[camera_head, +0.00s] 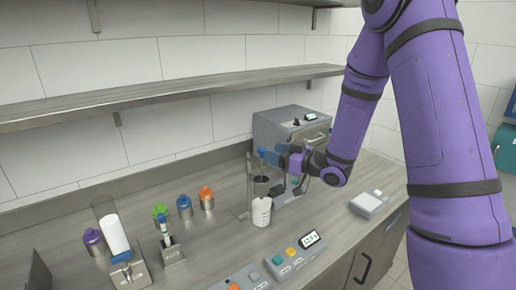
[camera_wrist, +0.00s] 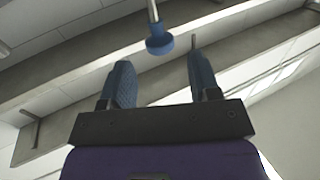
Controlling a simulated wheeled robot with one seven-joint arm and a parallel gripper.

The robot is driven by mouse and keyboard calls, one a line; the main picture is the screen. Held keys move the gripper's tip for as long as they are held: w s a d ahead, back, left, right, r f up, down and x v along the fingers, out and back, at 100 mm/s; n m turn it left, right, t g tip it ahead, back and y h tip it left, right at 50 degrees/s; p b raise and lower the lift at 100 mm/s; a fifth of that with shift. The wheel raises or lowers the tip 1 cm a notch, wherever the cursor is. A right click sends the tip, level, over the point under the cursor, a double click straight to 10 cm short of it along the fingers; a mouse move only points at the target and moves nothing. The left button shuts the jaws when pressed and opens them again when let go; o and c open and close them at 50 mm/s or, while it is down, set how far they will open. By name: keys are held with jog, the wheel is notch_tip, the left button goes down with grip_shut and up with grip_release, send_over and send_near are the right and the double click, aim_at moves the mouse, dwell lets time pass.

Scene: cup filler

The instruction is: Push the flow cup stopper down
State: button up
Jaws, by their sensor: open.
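The flow cup stopper is a thin rod with a blue round knob (camera_wrist: 160,44). In the wrist view the knob hangs just beyond my gripper (camera_wrist: 160,78), between the lines of its two fingers and not clasped by them. My gripper is open, with one finger on each side of the gap. In the head view my gripper (camera_head: 268,153) is at the flow cup stand, above the dark flow cup (camera_head: 261,187). A white beaker (camera_head: 261,212) stands below the cup. The fingers and knob overlap there, so I cannot tell contact.
A grey box instrument (camera_head: 290,128) stands behind my gripper. Colored bottles (camera_head: 184,207), a tall white cylinder (camera_head: 115,233) and small stands are at the left. Button panels (camera_head: 295,256) lie in front, a scale (camera_head: 368,204) at right. A shelf (camera_head: 160,92) runs above.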

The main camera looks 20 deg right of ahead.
jog(key=x, duration=0.7)
jog(key=shift+s, duration=0.1)
jog(key=shift+c, duration=0.2)
